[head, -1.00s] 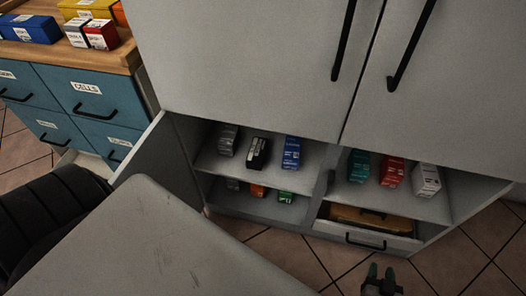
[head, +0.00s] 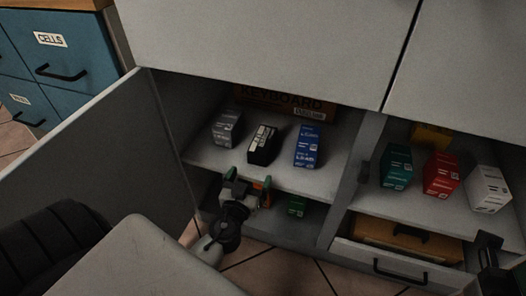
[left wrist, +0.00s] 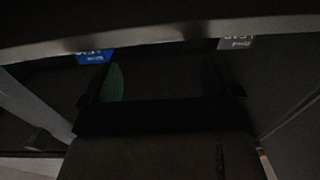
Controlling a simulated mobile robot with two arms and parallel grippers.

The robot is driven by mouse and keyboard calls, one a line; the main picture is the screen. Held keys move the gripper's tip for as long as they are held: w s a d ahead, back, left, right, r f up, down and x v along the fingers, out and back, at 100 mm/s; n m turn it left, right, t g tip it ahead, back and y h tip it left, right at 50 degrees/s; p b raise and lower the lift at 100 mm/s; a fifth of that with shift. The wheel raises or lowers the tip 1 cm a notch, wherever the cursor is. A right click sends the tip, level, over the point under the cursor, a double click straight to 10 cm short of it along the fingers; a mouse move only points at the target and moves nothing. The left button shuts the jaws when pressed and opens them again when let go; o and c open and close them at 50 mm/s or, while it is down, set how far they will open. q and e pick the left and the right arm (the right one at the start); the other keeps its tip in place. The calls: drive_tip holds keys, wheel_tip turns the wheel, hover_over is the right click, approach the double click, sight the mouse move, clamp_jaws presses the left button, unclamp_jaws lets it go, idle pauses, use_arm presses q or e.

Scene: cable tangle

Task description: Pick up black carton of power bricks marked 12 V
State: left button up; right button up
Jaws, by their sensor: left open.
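The black carton (head: 262,146) with a white label stands on the upper shelf of the open cabinet, between a grey carton and a blue carton. Its print is too small to read. My left gripper (head: 248,180) is open and empty, just in front of and below the shelf's front edge, near the black carton but apart from it. In the left wrist view the two fingers (left wrist: 162,82) stand apart with green pads. The black carton cannot be made out in that dark view. A dark part at the head view's lower right may be my right gripper; its jaws are unclear.
The grey carton (head: 226,128) and blue carton (head: 308,146) flank closely. A keyboard box (head: 285,102) lies behind. Teal (head: 397,167), red (head: 441,174) and white (head: 489,188) cartons stand in the right bay above a drawer (head: 400,268). An open door (head: 90,170) bounds the left side.

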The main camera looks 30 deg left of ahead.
sight(260, 146)
use_arm(q)
drive_tip(key=p+x, duration=0.1)
drive_tip(key=x, duration=0.4)
drive_tip(key=shift+r, duration=0.15)
drive_tip(key=w, duration=0.1)
drive_tip(key=w+a+p, duration=0.1)
drive_tip(key=w, duration=0.1)
drive_tip(key=w+r, duration=0.1)
drive_tip(key=shift+w+a+r+p, duration=0.1)
drive_tip(key=shift+w+a+p, duration=0.15)
drive_tip(key=shift+a+p, duration=0.05)
drive_tip(key=shift+w+a, duration=0.1)
drive_tip(key=shift+w, duration=0.2)
drive_tip(key=c, duration=1.2)
